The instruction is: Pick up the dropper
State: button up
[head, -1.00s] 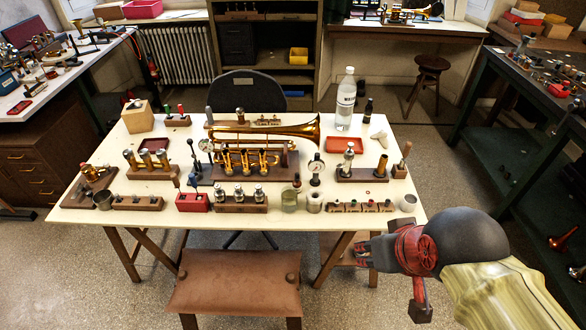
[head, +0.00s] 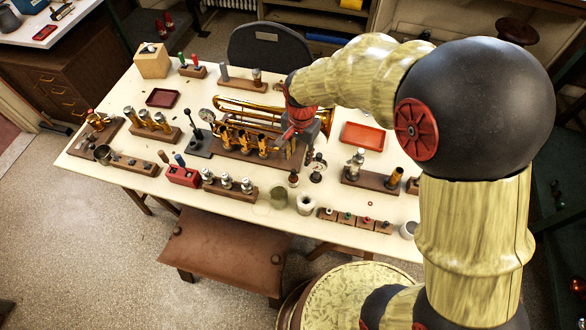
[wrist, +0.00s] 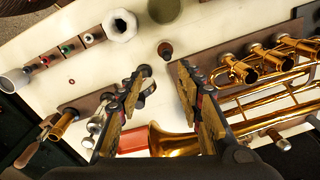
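What looks like the dropper, a small dark reddish-brown upright piece (head: 293,179), stands on the cream table in front of the brass horn. It also shows in the wrist view (wrist: 166,50), ahead of the fingertips and roughly centred between them. My gripper (head: 301,150) hangs over the horn's right part, pointing down. In the wrist view my gripper (wrist: 160,78) is open, with nothing between its fingers and a gap between it and the dropper.
A dial gauge (head: 317,168) stands just right of the dropper, close to one finger in the wrist view. A glass jar (head: 278,198) and a white pot (head: 305,204) stand in front. The horn (head: 255,140) lies behind. A red tray (head: 362,136) is to the right.

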aim_at(293, 169)
jog(key=shift+m, duration=0.5)
jog(key=f, duration=0.1)
jog(key=a+f, duration=0.1)
jog(key=f, duration=0.3)
jog(key=shift+w+a+f, duration=0.15)
jog(key=shift+w+f, duration=0.1)
jog(key=shift+w, duration=0.1)
jog(key=shift+w+a+f+b, duration=0.1)
jog(key=shift+f+b, duration=0.45)
jog(key=shift+f, duration=0.85)
jog(key=shift+w+f+b, duration=0.1)
jog(key=shift+f+b, duration=0.45)
jog(key=shift+f, duration=0.8)
jog(key=c, duration=0.8)
jog(key=shift+c, duration=0.4)
notch_tip(293, 169, up, 10)
jog(key=p, duration=0.2)
jog(key=shift+r+p, duration=0.1)
jog(key=shift+p, duration=0.3)
